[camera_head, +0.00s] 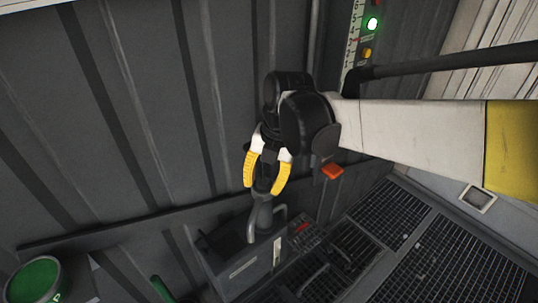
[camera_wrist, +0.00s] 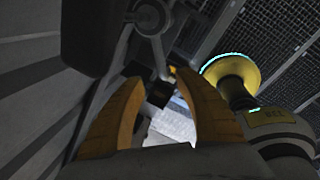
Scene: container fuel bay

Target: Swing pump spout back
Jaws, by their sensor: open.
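My gripper (camera_head: 262,188) has two yellow fingers and points down in front of the dark ribbed wall. It is open, and its fingers also show in the wrist view (camera_wrist: 158,80), spread apart. I cannot tell surely which part is the spout.
A dark bar (camera_head: 450,62) runs across the upper right. An orange block (camera_head: 332,171) is right of the gripper. A green container (camera_head: 35,280) is at lower left. Grated floor (camera_head: 390,217) lies at right.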

